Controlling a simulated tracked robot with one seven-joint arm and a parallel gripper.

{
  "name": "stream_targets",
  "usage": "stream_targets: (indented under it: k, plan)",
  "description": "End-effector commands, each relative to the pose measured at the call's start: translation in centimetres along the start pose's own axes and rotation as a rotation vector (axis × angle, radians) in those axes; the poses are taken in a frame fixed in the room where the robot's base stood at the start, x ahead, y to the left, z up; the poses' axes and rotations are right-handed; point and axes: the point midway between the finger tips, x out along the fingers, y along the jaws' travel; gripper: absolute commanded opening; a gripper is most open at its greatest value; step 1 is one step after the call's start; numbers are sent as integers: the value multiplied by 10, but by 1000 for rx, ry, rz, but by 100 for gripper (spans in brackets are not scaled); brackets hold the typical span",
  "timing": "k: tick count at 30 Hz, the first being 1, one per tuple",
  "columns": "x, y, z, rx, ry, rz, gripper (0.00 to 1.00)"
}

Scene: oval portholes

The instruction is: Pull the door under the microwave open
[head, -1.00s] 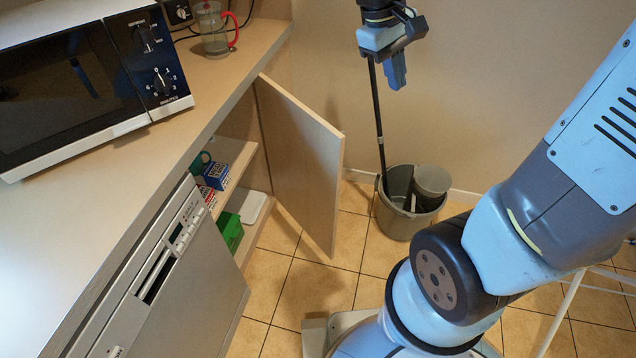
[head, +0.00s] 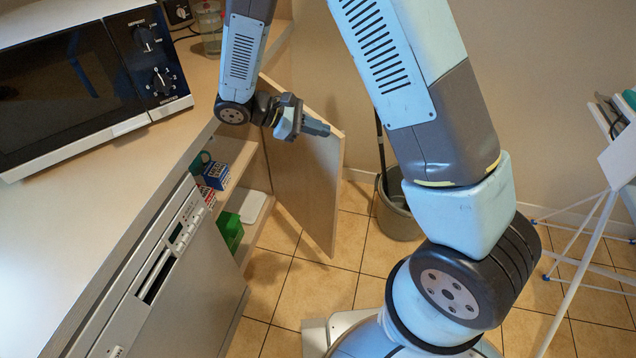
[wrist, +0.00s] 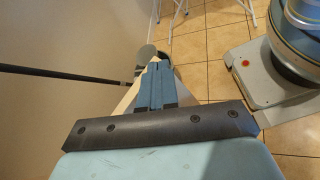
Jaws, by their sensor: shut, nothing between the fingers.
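The cupboard door (head: 310,190) stands swung well out from the counter, its inner face and open shelves in view. Its edge also shows in the wrist view (wrist: 127,99), beside the fingers. The microwave (head: 85,75) sits on the counter to the left of the door. My gripper (head: 322,128) is in front of the upper part of the door's inner side, near its free edge. Its fingers are shut with nothing between them, and in the wrist view they lie together (wrist: 155,85). I cannot tell whether they touch the door.
Boxes (head: 215,175) and a green item (head: 230,232) lie on the cupboard shelves. A bucket (head: 398,210) with a dark pole stands on the tiles behind the door. A dishwasher (head: 185,290) is at left. A white drying rack (head: 585,240) stands at right.

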Motion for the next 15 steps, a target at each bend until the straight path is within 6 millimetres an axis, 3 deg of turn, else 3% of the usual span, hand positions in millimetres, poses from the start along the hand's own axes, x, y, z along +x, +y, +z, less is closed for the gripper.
stream_targets:
  k: [3, 15]
  plan:
    - [-3, -13, -35, -78, -60, 84, 0]
    - [-6, -68, -139, -296, -231, 368, 0]
